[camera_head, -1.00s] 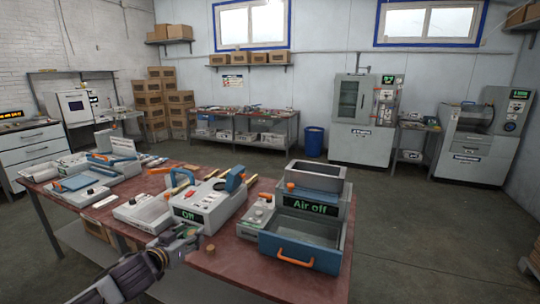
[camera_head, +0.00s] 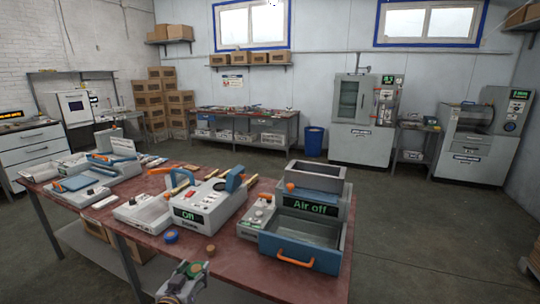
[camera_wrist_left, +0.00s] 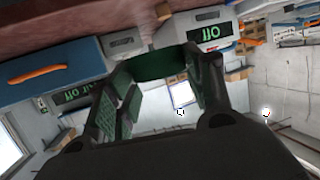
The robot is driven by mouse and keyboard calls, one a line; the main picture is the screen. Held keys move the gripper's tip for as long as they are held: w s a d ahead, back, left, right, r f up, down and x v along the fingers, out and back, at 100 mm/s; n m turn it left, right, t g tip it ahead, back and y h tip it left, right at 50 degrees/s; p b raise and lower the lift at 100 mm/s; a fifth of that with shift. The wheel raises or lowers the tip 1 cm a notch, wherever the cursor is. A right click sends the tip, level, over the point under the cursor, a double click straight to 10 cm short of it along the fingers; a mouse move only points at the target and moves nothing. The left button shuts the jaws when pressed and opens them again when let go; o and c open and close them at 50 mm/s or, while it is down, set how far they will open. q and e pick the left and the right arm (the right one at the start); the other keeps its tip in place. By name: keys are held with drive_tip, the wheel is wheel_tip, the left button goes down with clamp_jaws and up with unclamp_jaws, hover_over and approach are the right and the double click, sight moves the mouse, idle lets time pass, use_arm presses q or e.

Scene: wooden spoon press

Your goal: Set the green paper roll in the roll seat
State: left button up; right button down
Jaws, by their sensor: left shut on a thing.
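My left gripper (camera_head: 184,270) is low at the bottom of the head view, just off the table's front edge. In the left wrist view its fingers (camera_wrist_left: 160,85) are shut on the green paper roll (camera_wrist_left: 160,65), which lies between the fingertips. In the head view only a small bit of green (camera_head: 194,269) shows at the fingertips. I cannot make out for sure which part on the table is the roll seat. My right gripper is not in view.
On the red-brown table (camera_head: 130,240), a blue roll (camera_head: 171,236) and a brown roll (camera_head: 210,250) stand near the front edge. Behind them are the "Off" machine (camera_head: 205,205) and a white box (camera_head: 140,212). The "Air off" machine (camera_head: 305,225) with an orange handle stands right.

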use_arm(q)
drive_tip(key=s+d+f, duration=0.1)
drive_tip(key=s+f, duration=0.5)
drive_tip(key=f, duration=0.3)
drive_tip(key=shift+s+f+n+y, duration=0.25)
drive_tip(key=shift+s+n+y, duration=0.05)
drive_tip(key=shift+s+y, duration=0.1)
idle(0.5)
drive_tip(key=f, duration=0.2)
drive_tip(key=s+f, duration=0.1)
drive_tip(key=f, duration=0.1)
drive_tip(key=shift+f, duration=0.2)
idle(0.4)
drive_tip(key=shift+s, duration=0.1)
